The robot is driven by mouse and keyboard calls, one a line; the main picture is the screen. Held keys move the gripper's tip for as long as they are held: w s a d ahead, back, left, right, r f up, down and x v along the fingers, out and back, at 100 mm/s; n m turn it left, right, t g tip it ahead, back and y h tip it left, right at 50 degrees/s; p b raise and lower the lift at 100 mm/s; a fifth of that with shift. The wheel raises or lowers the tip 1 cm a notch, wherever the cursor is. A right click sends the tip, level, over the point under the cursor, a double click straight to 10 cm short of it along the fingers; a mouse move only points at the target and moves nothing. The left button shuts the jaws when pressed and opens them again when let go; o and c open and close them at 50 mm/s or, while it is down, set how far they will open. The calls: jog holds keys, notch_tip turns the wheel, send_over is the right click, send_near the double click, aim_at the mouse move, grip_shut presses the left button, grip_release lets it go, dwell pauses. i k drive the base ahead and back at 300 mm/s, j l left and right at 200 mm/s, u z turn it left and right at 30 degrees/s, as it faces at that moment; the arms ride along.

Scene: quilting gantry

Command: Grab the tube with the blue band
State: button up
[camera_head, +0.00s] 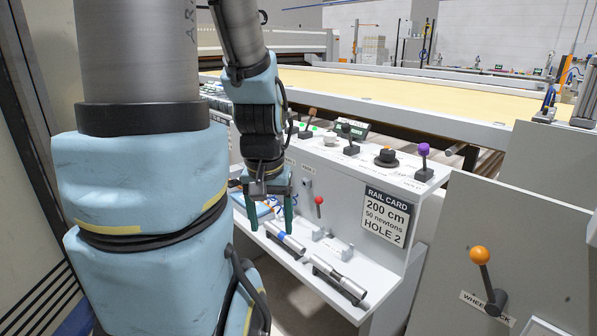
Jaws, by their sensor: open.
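The tube with the blue band (292,244) is a silvery tube lying at a slant on the white lower shelf, with its band near the upper-left part. The left fingertip is to the left of the tube's upper end. A second silvery tube (340,279) with a dark band lies on the shelf to the lower right.
The white shelf (375,289) belongs to a console with several levers and knobs on top. A rail card (386,215) is on the front. An orange-knobbed lever (480,257) sticks out at right. A blue item (263,209) lies behind the gripper.

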aim_at(297, 248)
jog(key=i+j+u, duration=0.55)
jog(key=i+j, duration=0.15)
jog(key=i, duration=0.2)
jog(key=i+j+u, duration=0.3)
jog(key=i, duration=0.2)
jog(key=l, duration=0.1)
